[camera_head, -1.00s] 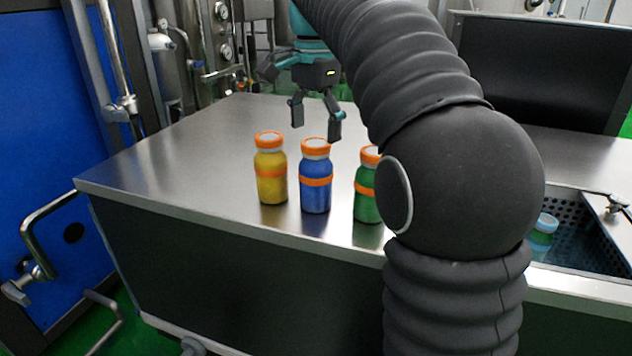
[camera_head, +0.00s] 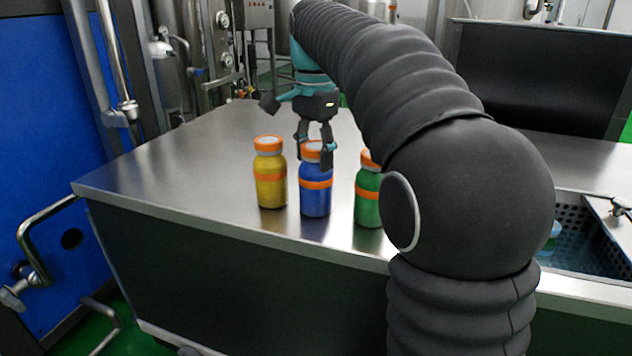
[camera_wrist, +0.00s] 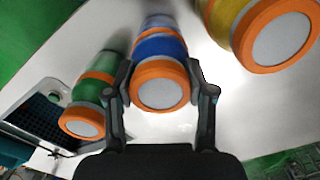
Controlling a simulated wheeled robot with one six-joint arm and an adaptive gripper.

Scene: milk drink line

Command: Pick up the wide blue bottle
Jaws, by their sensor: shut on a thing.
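The wide blue bottle (camera_head: 315,200) stands upright on the metal table, with an orange band and an orange-rimmed white cap. It is in the middle of a row of three bottles. My gripper (camera_head: 315,158) points down at its top, with the fingers on either side of the cap and neck. In the wrist view the blue bottle (camera_wrist: 160,84) sits between the two fingers of my gripper (camera_wrist: 162,95), which is shut on it. The bottle's base appears to rest on the table. The far side of its neck is hidden by the fingers.
A yellow bottle (camera_head: 270,190) stands close on the left and a green bottle (camera_head: 367,205) close on the right, partly behind my arm. A perforated basin (camera_head: 585,250) is at the right. The table (camera_head: 170,170) is clear to the left and behind.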

